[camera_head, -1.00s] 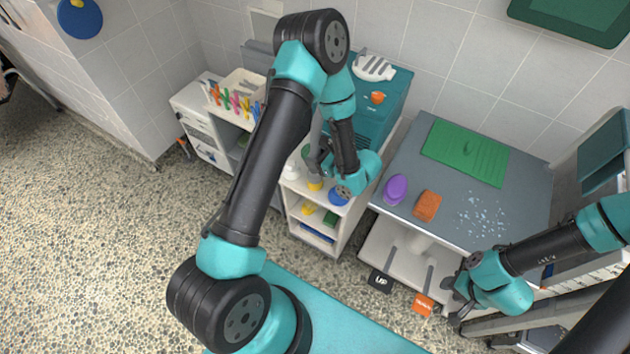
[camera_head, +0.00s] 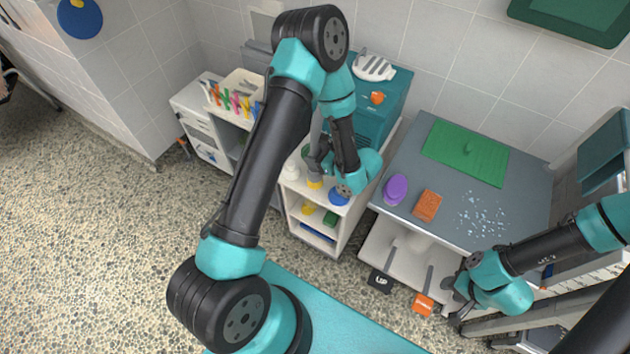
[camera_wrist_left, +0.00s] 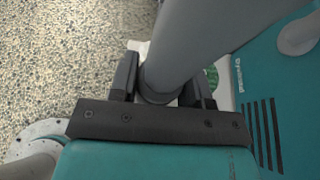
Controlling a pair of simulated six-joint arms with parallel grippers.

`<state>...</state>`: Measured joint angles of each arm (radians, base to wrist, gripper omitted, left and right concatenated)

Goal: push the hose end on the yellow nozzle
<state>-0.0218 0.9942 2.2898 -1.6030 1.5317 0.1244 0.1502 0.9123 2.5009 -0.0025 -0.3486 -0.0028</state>
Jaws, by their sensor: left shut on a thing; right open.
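My left gripper (camera_head: 317,165) is shut on a grey hose (camera_wrist_left: 205,35), which fills the space between its two fingers in the left wrist view. A small yellow piece (camera_head: 315,184), which looks like the nozzle, stands on the shelf top just below this gripper. Grey material shows right above the yellow. I cannot tell whether the hose end touches the nozzle or is around it. The nozzle is hidden in the left wrist view. My right gripper (camera_head: 459,295) is open and empty, low in front of the grey table.
The white shelf unit (camera_head: 345,228) stands against a teal machine (camera_head: 388,112). A blue round item (camera_head: 339,197) sits close to the nozzle. The grey table (camera_head: 400,165) carries a purple item (camera_head: 396,189), an orange sponge (camera_head: 427,205) and a green mat (camera_head: 465,150).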

